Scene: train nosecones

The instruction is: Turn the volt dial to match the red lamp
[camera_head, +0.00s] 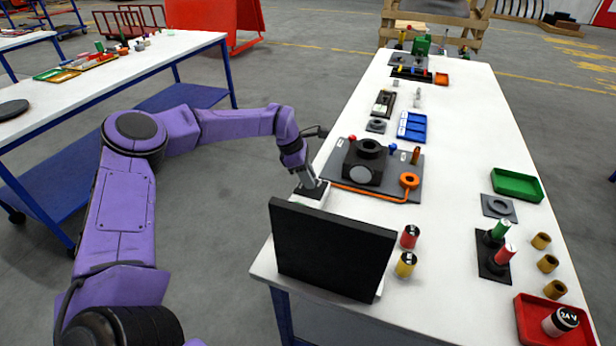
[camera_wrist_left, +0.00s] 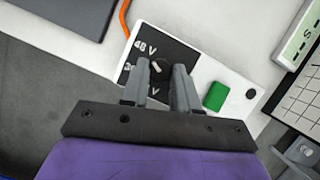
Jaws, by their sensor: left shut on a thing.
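My left gripper (camera_head: 311,187) reaches down onto a white box (camera_head: 322,203) at the near left edge of the table. In the left wrist view, its fingers (camera_wrist_left: 161,76) are shut on the volt dial (camera_wrist_left: 158,66), a dark knob with a pale pointer on a black panel (camera_wrist_left: 180,54). The panel has white voltage marks, one reading like 48 V; the fingers hide others. My right gripper is not seen.
A black upright panel (camera_head: 332,250) stands just in front of the box. A grey plate (camera_head: 410,187) with a black block (camera_head: 362,168) and orange cable lies behind it. A red tray (camera_head: 527,325) holds a white cylinder marked 24V. A green button-like block (camera_wrist_left: 216,96) sits beside the dial.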

